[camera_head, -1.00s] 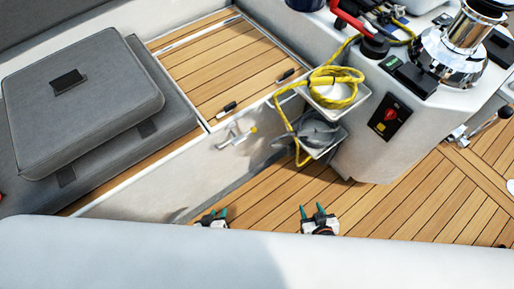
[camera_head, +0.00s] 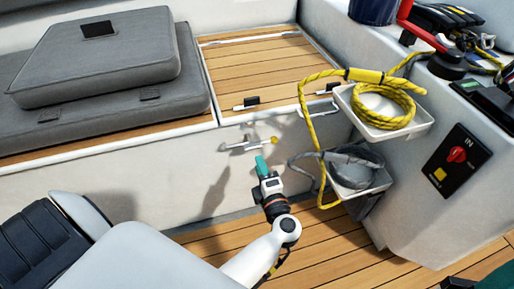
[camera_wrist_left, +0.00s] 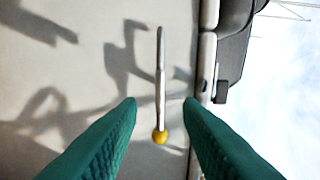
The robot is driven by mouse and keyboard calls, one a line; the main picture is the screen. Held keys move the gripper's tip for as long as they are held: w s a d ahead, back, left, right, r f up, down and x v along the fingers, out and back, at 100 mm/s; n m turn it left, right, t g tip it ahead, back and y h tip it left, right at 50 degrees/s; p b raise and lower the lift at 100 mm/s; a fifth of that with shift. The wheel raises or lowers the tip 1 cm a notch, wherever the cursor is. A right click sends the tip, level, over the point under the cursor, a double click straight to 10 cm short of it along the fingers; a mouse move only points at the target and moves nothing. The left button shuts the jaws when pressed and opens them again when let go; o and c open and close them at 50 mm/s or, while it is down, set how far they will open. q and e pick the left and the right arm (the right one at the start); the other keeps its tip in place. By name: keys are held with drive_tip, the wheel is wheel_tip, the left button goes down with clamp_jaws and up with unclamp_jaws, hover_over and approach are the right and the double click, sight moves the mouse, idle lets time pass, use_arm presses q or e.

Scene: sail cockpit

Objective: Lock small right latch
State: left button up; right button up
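Two small black latches lie along the wooden seat hatch: a left one (camera_head: 246,103) and a right one (camera_head: 328,88). Below the hatch, a metal lever (camera_head: 245,145) with a yellow ball knob (camera_head: 274,140) is mounted on the white seat front. My left gripper (camera_head: 261,165) is just below the lever. In the left wrist view its green fingers (camera_wrist_left: 160,100) are open, with the lever (camera_wrist_left: 161,75) and knob (camera_wrist_left: 160,138) showing in the gap between them; contact cannot be told. A green part of my right gripper (camera_head: 497,274) shows at the lower right corner, mostly cut off.
White trays with yellow rope (camera_head: 385,105) and dark rope (camera_head: 350,168) jut out right of the lever. The console (camera_head: 430,200) with a red switch stands at the right. Grey cushions (camera_head: 100,60) cover the left seat. Wooden floor (camera_head: 330,250) is open below.

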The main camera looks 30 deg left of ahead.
sight(251, 145)
use_arm(q)
drive_tip(key=b+x, duration=0.2)
drive_tip(key=x, duration=0.8)
drive_tip(key=shift+w+a, duration=0.15)
drive_tip(key=shift+w, duration=0.05)
clamp_jaws()
